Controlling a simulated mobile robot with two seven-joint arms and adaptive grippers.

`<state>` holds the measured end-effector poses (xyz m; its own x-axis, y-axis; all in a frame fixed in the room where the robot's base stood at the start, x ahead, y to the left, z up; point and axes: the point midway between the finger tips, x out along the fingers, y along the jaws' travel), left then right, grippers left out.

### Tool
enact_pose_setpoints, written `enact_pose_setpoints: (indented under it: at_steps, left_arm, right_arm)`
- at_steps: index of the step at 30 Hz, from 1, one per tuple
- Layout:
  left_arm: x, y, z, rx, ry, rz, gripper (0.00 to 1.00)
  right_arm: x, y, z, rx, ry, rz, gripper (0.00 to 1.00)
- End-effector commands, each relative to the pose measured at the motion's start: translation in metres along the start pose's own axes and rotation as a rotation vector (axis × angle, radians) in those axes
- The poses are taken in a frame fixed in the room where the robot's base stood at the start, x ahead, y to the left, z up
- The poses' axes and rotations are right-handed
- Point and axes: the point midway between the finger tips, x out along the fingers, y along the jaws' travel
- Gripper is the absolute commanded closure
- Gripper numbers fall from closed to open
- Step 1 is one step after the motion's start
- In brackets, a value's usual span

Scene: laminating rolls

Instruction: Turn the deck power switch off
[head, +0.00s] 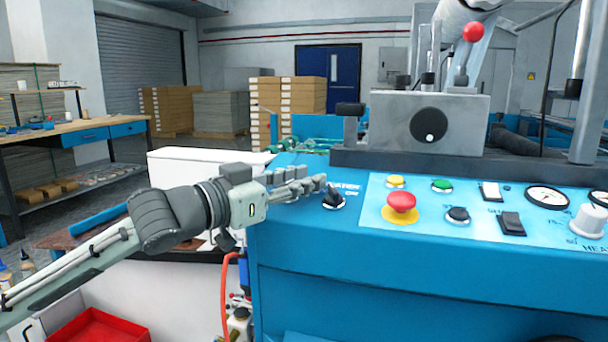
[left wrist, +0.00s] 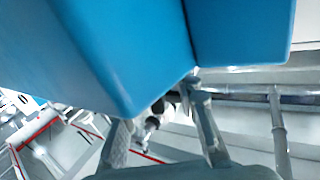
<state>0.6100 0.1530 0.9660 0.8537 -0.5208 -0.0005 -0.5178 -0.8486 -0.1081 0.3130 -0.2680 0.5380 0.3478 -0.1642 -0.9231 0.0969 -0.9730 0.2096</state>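A black rotary switch (head: 333,198) sits at the left end of the blue machine's control deck, beside a partly covered label that reads "ON" at its end. My right gripper is out of view.
A red mushroom button (head: 401,203), yellow button (head: 396,181), green button (head: 442,186) and gauge (head: 547,198) share the panel. A grey housing with a black dial (head: 429,125) rises behind. A white box (head: 205,169) stands behind my left arm.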

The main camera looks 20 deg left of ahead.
Motion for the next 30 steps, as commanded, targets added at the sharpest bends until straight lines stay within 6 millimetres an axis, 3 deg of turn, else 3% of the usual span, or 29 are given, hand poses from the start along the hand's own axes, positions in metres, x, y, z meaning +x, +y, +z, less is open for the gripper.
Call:
enact_pose_setpoints:
  at_steps: [10, 18, 30]
  left_arm:
    - [0.0048, 0.0004, 0.0000, 0.001, 0.000, 0.001, 0.71]
    - [0.0046, 0.0003, -0.0001, 0.001, 0.000, 0.000, 1.00]
    - [0.0046, 0.0002, 0.0003, -0.005, 0.000, -0.020, 1.00]
  right_arm:
    - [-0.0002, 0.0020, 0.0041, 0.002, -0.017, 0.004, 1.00]
    - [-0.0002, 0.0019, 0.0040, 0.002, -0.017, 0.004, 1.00]
    - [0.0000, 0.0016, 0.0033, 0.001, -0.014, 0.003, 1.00]
